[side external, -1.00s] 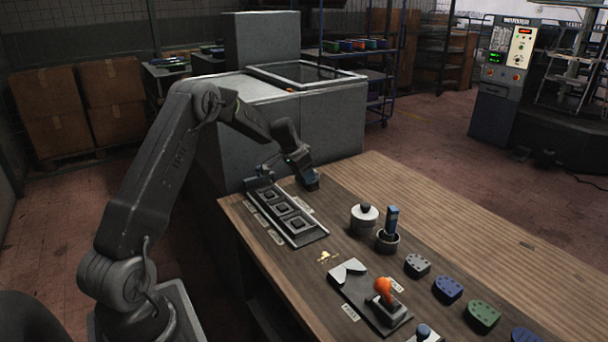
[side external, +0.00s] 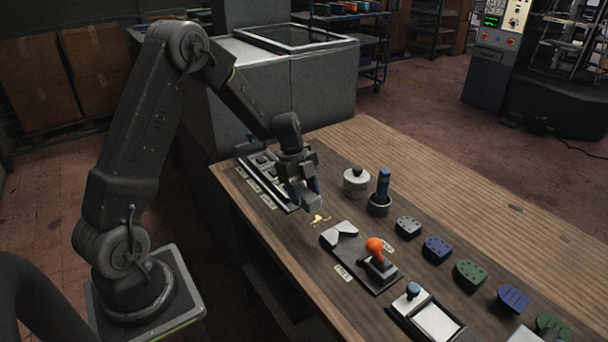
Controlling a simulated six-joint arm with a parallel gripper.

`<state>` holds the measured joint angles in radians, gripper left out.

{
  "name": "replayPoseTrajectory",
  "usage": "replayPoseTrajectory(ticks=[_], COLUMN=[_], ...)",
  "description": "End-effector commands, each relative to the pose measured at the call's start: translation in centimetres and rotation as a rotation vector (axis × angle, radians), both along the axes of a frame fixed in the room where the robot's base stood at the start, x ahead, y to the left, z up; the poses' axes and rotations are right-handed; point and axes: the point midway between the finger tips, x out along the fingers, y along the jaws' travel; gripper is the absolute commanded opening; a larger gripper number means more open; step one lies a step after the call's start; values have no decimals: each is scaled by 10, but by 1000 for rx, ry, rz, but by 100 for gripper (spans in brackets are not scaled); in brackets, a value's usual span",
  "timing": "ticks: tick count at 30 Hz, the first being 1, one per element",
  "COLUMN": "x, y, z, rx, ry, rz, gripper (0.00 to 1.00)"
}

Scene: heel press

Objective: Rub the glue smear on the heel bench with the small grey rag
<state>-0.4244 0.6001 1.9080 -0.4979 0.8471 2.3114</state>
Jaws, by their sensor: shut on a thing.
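My gripper (side external: 306,197) is low over the wooden heel bench (side external: 440,190), pointing down. It is shut on a small grey piece, which looks like the grey rag (side external: 313,206); the fingers hide part of it. The glue smear (side external: 319,219), a pale yellowish patch with small specks around it, lies on the bench just in front of and below the rag. I cannot tell whether the rag touches the bench or the smear's edge.
A slotted dark tray (side external: 260,170) lies behind my gripper. A press plate with an orange-knobbed lever (side external: 376,255) stands close in front. A round lidded pot (side external: 355,181) and a cup with a blue-handled tool (side external: 380,203) stand to the right. Several heels line the bench.

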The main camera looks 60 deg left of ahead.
Motion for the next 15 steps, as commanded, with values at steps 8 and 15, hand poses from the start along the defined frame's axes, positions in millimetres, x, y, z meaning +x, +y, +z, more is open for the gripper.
replayPoseTrajectory(ticks=[8,15], x=[-6,-6], y=[-7,-7], z=[-9,-29], rx=[0,0], ry=[0,2], rz=[-62,-59], gripper=[29,29])
